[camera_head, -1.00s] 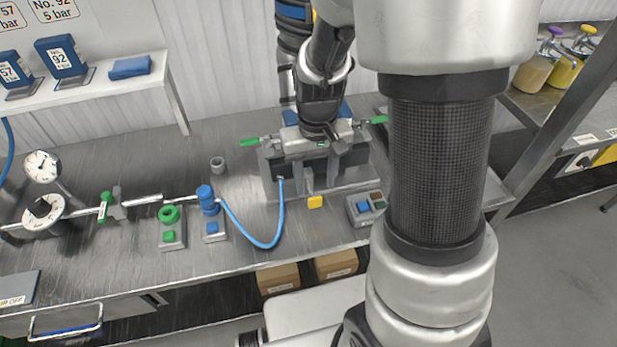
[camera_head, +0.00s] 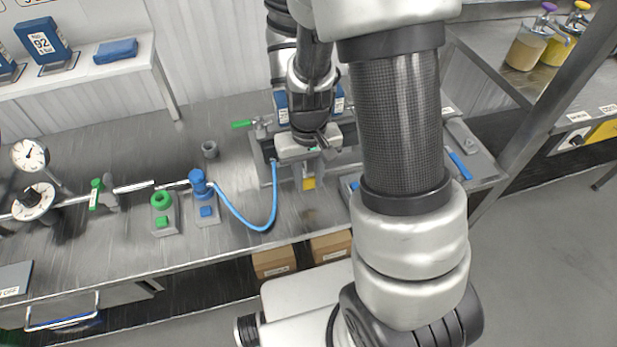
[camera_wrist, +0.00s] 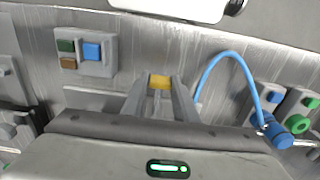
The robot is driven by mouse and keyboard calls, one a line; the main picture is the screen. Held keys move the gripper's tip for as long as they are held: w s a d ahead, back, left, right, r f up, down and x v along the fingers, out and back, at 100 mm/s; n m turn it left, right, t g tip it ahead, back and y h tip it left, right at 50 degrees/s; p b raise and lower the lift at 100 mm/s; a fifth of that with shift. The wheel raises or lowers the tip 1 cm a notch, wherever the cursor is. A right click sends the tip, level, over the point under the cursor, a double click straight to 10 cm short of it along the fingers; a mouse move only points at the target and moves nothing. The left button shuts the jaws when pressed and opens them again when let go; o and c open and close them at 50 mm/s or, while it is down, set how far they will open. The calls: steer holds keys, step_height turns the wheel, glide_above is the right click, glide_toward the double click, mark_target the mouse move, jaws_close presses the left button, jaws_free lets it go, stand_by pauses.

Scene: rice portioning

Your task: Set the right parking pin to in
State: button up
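The parking pins are not plainly labelled. In the head view a green handle (camera_head: 242,124) shows at the left end of the grey fixture (camera_head: 262,170). A small green bit (camera_wrist: 6,165) shows at the lower left edge of the wrist view, too cropped to identify. My gripper (camera_head: 309,182) points down in front of the fixture, its fingers apart. In the wrist view (camera_wrist: 160,82) a yellow block (camera_wrist: 159,83) shows between the fingertips; I see no clear grip on it.
A button box (camera_wrist: 86,52) lies close by, mostly hidden by my arm in the head view. A blue hose (camera_head: 262,228) loops left of my gripper to a blue fitting (camera_head: 198,182). A green-ringed box (camera_head: 163,212) stands further left.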

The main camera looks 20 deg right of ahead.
mark_target(304, 166)
steer(key=shift+w, duration=2)
jaws_close()
steer(key=o, duration=1.1)
jaws_free()
steer(key=shift+w, duration=0.1)
step_height(304, 166, up, 18)
steer(key=shift+f+p, duration=0.25)
steer(key=shift+p, duration=0.2)
steer(key=s+r+t, duration=0.2)
steer(key=s+r, duration=0.2)
steer(key=s, duration=0.1)
steer(key=s+r+t+p, duration=0.1)
steer(key=s+r, duration=0.3)
steer(key=s, duration=0.1)
steer(key=s+r+t+p, duration=0.1)
steer(key=s+r+t, duration=0.1)
steer(key=s+r, duration=0.2)
steer(key=shift+s+d+r+t, duration=0.1)
steer(key=shift+s+r+t, duration=0.25)
steer(key=shift+s, duration=0.5)
